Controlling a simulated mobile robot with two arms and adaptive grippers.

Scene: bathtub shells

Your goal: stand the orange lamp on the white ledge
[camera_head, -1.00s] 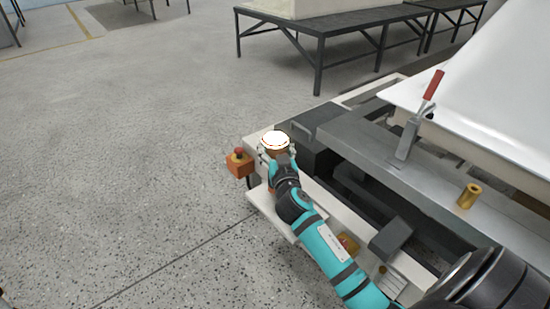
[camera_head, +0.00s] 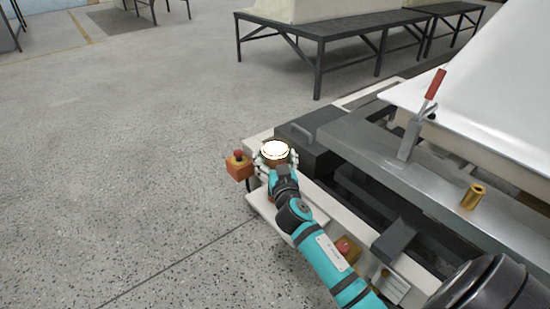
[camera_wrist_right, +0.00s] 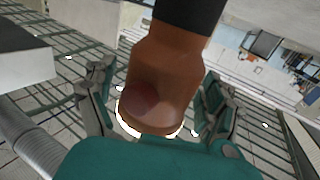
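The orange lamp (camera_head: 275,151) has a glowing round white top in the head view and looks upright at the near-left corner of the machine frame. In the right wrist view its orange-brown body (camera_wrist_right: 160,85) lies between the fingers, with a dark band at one end. My right gripper (camera_head: 276,161) has its fingers spread around the lamp; the wrist view (camera_wrist_right: 157,100) shows a gap at the left finger. The white ledge (camera_head: 337,211) runs along the frame's near side; the lamp's underside and its contact with the ledge are hidden. My left gripper is not in view.
An orange box with a red button (camera_head: 239,165) is close left of the lamp. Another red-button box (camera_head: 345,249) is beside my arm. A red-handled clamp (camera_head: 420,115) and a brass cylinder (camera_head: 472,196) are on the grey frame. Open floor lies left.

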